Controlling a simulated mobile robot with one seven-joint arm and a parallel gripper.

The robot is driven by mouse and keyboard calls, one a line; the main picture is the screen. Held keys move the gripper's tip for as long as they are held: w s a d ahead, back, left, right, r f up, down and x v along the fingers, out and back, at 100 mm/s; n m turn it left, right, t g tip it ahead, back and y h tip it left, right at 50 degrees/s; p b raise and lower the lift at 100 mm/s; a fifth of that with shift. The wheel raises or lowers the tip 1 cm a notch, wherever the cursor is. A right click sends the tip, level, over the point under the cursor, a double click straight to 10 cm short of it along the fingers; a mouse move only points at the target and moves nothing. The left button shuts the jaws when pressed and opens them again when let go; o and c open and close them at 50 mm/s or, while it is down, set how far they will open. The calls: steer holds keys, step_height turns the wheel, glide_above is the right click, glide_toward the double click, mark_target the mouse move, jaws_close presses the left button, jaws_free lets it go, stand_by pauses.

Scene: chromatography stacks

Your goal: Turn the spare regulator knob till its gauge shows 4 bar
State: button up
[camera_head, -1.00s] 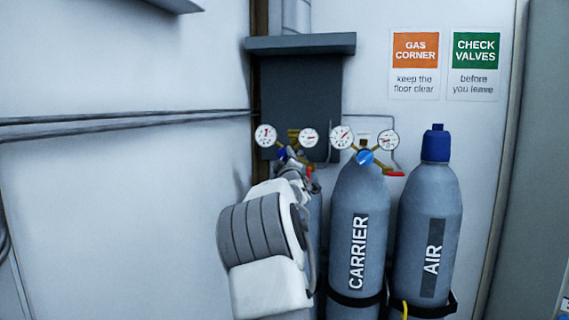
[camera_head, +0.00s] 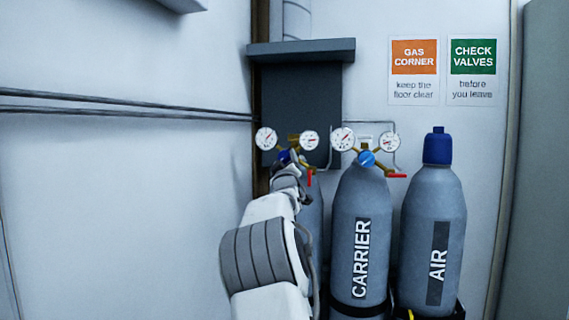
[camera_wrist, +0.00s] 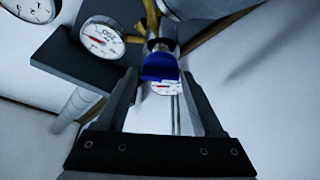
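The spare regulator's blue knob (camera_head: 286,157) shows at the left cylinder, partly hidden by my arm. Its two white gauges, the left gauge (camera_head: 266,138) and the right gauge (camera_head: 309,140), stand above it; their figures are too small to read. In the wrist view the blue knob (camera_wrist: 160,68) lies in line between the fingertips of my gripper (camera_wrist: 160,77). The fingers are apart, with narrow gaps beside the knob; contact cannot be told. One gauge (camera_wrist: 166,87) shows partly behind the knob, another (camera_wrist: 102,38) to its left.
The carrier cylinder (camera_head: 360,255) stands to the right with its own gauges, blue knob (camera_head: 366,159) and red lever (camera_head: 396,176). The air cylinder (camera_head: 435,240) is capped. A dark shelf bracket (camera_head: 300,48) is behind. The wall at left is bare except for thin pipes.

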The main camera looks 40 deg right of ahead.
steer(key=shift+o, duration=1.3)
steer(key=b+v, duration=0.2)
steer(key=v, duration=1.5)
steer(key=shift+s+a, duration=0.15)
steer(key=shift+f, duration=0.1)
